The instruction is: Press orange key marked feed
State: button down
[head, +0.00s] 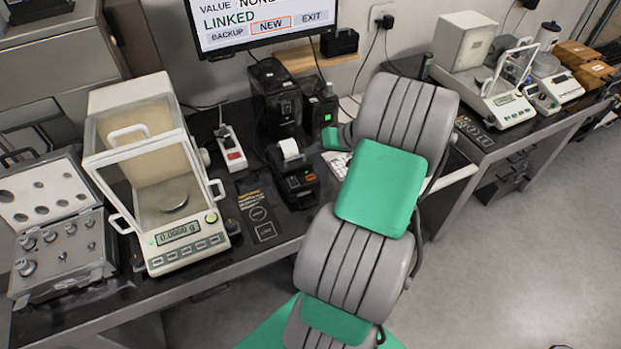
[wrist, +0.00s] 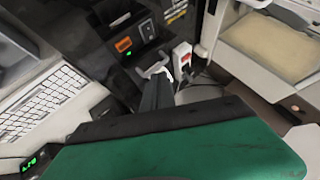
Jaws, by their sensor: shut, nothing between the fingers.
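The orange key (head: 309,179) is a small lit patch on the front of a black printer (head: 292,186), which has white paper (head: 290,149) at its top. In the wrist view the orange key (wrist: 123,44) shows at upper centre with a green light beside it. My gripper (head: 331,138) is shut and empty, to the upper right of the printer in the head view, apart from the key. In the wrist view my gripper (wrist: 157,92) points toward the printer, with the key beyond and left of its tip. The word on the key is too small to read.
A glass-sided balance (head: 176,205) stands left of the printer, with a power strip (head: 231,150) between. Black devices (head: 275,97) stand behind it. A white keyboard (wrist: 42,103) lies near my arm. A monitor (head: 262,20) hangs above. The mat strip left of the printer is clear.

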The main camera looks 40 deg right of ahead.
aim_at(313, 178)
notch_tip(313, 178, down, 8)
jog(key=b, duration=0.4)
jog(key=shift+r+b, duration=0.25)
jog(key=shift+b, duration=0.05)
dwell(1.4)
jog(key=shift+f+b, duration=0.3)
jog(key=shift+f, duration=0.1)
jog(key=shift+f+b, duration=0.3)
jog(key=shift+f, duration=0.1)
dwell(0.5)
jog(key=shift+r+p, duration=0.55)
jog(key=shift+r, duration=0.3)
notch_tip(313, 178, up, 5)
jog(key=p, duration=0.3)
